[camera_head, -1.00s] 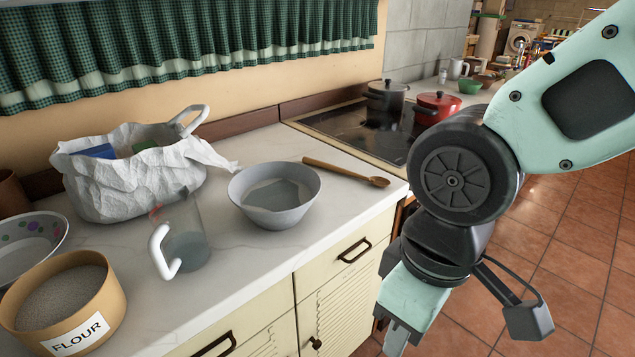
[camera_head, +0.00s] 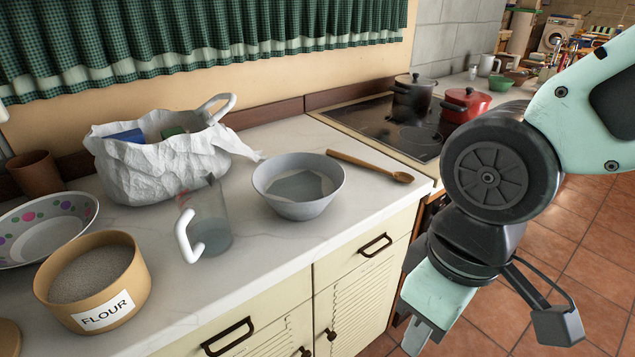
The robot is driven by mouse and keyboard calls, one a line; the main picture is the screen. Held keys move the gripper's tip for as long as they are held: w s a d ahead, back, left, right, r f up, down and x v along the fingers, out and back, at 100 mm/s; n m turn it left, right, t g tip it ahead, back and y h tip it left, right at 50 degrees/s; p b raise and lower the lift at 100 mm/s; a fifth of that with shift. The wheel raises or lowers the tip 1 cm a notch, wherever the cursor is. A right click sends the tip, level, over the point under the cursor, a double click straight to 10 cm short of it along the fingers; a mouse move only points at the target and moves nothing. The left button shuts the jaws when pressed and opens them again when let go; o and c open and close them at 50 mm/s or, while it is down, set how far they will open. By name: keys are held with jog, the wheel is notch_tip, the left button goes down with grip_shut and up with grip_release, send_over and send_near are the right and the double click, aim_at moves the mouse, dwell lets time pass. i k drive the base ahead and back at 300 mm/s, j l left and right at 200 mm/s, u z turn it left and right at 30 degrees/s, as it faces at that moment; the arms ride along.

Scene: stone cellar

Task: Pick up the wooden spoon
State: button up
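The wooden spoon (camera_head: 369,166) lies on the white countertop (camera_head: 290,240), between the grey bowl and the stove. Its bowl end points right, near the counter's front right corner, and its handle runs back to the left. My gripper (camera_head: 417,340) hangs in front of the counter, low and to the right of the cabinet doors, below and apart from the spoon. Only part of its fingers shows at the lower edge of my arm, so its opening is unclear.
A grey bowl (camera_head: 299,205) stands just left of the spoon. A measuring jug (camera_head: 213,225), a flour tub (camera_head: 60,310), a white bag (camera_head: 150,172) and a patterned bowl (camera_head: 20,255) crowd the left. A black pot (camera_head: 413,95) and red pot (camera_head: 465,104) stand on the stove (camera_head: 372,122).

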aim_at(401, 177)
jog(key=i+l+u, duration=0.15)
jog(key=u, duration=0.25)
jog(key=i+l+u, duration=0.55)
jog(key=u, duration=0.2)
jog(key=i+l+u, duration=0.2)
jog(key=l+u, duration=0.2)
